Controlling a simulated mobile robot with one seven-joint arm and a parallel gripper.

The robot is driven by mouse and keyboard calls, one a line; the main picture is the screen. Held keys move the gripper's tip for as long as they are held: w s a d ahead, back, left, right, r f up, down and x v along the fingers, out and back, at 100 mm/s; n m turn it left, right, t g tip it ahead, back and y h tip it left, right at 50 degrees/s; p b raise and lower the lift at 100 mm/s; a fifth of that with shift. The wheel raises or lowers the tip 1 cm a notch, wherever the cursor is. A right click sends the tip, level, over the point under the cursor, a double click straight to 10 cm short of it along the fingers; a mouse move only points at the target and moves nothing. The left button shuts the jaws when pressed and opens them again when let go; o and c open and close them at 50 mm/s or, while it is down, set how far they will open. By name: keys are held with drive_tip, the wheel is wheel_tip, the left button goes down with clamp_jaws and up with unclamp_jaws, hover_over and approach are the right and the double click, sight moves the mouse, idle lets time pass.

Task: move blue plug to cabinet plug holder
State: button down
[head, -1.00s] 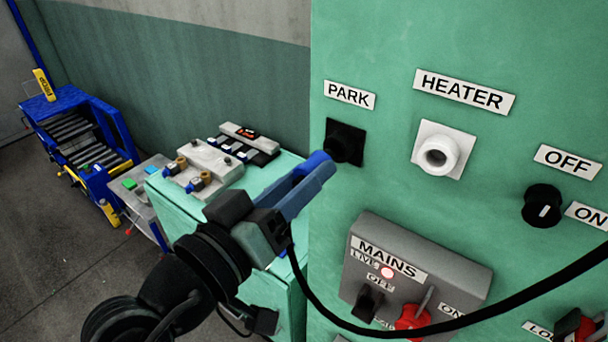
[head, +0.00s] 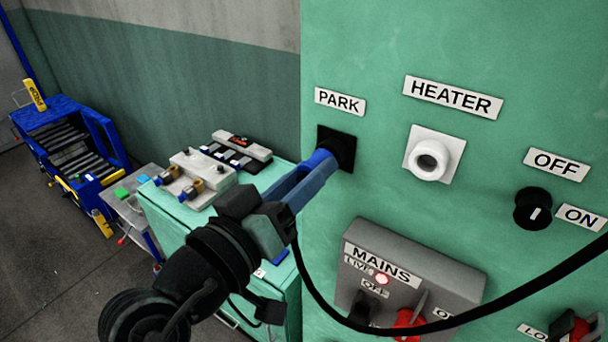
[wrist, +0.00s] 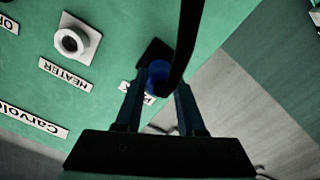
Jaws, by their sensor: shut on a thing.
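The blue plug (head: 319,160) is between the fingers of my gripper (head: 312,172), which is shut on it. It also shows in the wrist view (wrist: 158,77) between the two fingers (wrist: 158,95), with a black cable running from it. The black PARK holder (head: 343,146) is on the front of the green cabinet (head: 400,50). The plug's front end is at the holder and covers part of it; I cannot tell how deep it sits. In the wrist view the holder (wrist: 151,50) shows just beyond the plug.
A white HEATER socket (head: 430,158) is right of the holder. Below are the grey MAINS box (head: 440,275) and a black OFF/ON knob (head: 533,208). The black cable (head: 500,307) loops across the cabinet front. A lower green cabinet (head: 180,210) with devices stands left.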

drive_tip(key=shift+w+d, duration=0.15)
drive_tip(key=shift+w, duration=0.05)
drive_tip(key=shift+c, duration=2.2)
unclamp_jaws()
drive_tip(key=b+v, duration=0.5)
drive_tip(key=v, duration=0.8)
